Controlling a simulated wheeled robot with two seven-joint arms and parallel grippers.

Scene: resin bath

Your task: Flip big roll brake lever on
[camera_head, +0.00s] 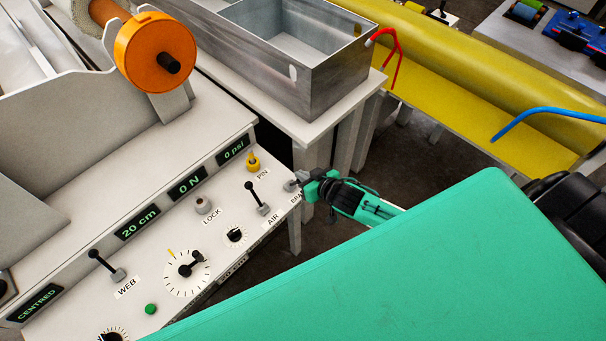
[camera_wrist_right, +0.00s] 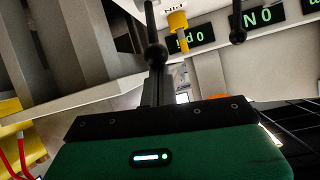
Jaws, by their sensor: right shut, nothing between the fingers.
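The brake lever, a dark rod with a ball knob (camera_wrist_right: 156,54), shows in the right wrist view just ahead of my right gripper (camera_wrist_right: 157,92). The picture there looks upside down, with the panel at the top. In the head view my right gripper (camera_head: 303,179) is at the panel's right corner, beside the partly covered "BRA" label, and mostly hides this lever. The gripper is shut with nothing held. The knob looks very close to the fingertips; I cannot tell whether they touch. My left gripper is not in view.
The control panel (camera_head: 215,262) carries the AIR lever (camera_head: 257,197), the WEB lever (camera_head: 106,264), a yellow pin (camera_head: 252,161) and dials. The roll's orange hub (camera_head: 155,52) is at upper left. A metal bath (camera_head: 330,83) stands behind, and a yellow roll (camera_head: 450,55) lies at the right.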

